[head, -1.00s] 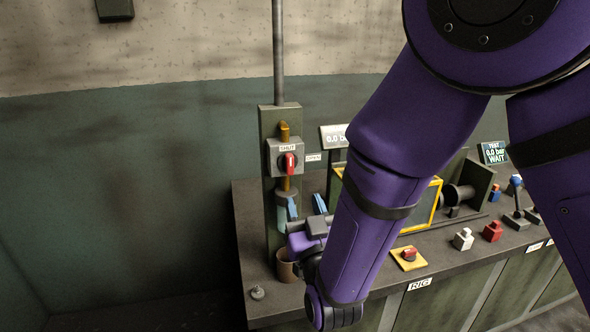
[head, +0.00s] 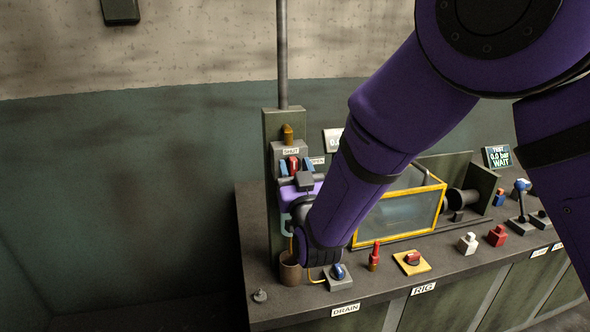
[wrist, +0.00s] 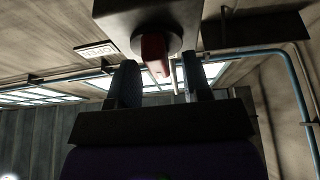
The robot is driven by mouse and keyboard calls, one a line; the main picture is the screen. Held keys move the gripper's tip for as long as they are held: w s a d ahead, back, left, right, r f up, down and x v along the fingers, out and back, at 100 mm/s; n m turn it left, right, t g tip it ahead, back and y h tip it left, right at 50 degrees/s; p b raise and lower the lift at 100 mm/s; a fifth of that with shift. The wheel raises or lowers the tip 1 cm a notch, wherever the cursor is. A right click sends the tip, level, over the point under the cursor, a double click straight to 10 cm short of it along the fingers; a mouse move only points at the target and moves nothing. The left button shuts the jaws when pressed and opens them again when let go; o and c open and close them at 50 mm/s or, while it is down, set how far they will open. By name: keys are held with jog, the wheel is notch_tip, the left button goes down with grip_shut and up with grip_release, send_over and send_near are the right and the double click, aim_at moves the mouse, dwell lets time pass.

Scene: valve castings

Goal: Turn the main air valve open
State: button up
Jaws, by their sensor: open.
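The main air valve is a grey box (head: 275,156) on a green post, with a red handle (head: 293,165) below a SHUT label (head: 291,151). An OPEN label (head: 317,161) is to its right. The handle looks upright, towards SHUT. My gripper (head: 295,168) is at the valve front, with one blue finger on each side of the handle. In the wrist view, the red handle (wrist: 154,56) shows between the open fingers (wrist: 160,72), with a visible gap on the right finger's side. Contact on the left side cannot be told. My wrist hides the lower post.
A brown cup (head: 290,272) stands at the post's foot. A blue drain knob (head: 338,272), a red-topped fitting (head: 375,256), a red knob on a yellow plate (head: 412,260) and a yellow-framed box (head: 440,208) are on the bench. A pipe (head: 282,60) rises above the post.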

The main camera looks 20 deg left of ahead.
jog(key=shift+c, duration=0.3)
grip_shut()
jog(key=shift+m+h, duration=0.4)
jog(key=shift+m, duration=0.1)
jog(key=m+h, duration=0.1)
jog(key=m, duration=0.1)
jog(key=m+t+h, duration=0.1)
jog(key=m, duration=0.2)
jog(key=shift+d+h, duration=0.1)
jog(key=shift+h, duration=0.2)
jog(key=m+h, duration=0.1)
jog(key=m, duration=0.2)
jog(key=m+h, duration=0.2)
jog(key=m, duration=0.1)
jog(key=shift+w+d+f+m, duration=0.1)
jog(key=shift+m, duration=0.2)
jog(key=m+h, duration=0.1)
jog(key=m, duration=0.2)
jog(key=m+g+h, duration=0.1)
jog(key=m, duration=0.2)
jog(key=shift+f, duration=0.15)
jog(key=shift+f+m+g+h, duration=0.1)
jog(key=shift+m+g+h, duration=0.45)
jog(key=shift+m, duration=1.35)
jog(key=shift+g, duration=0.25)
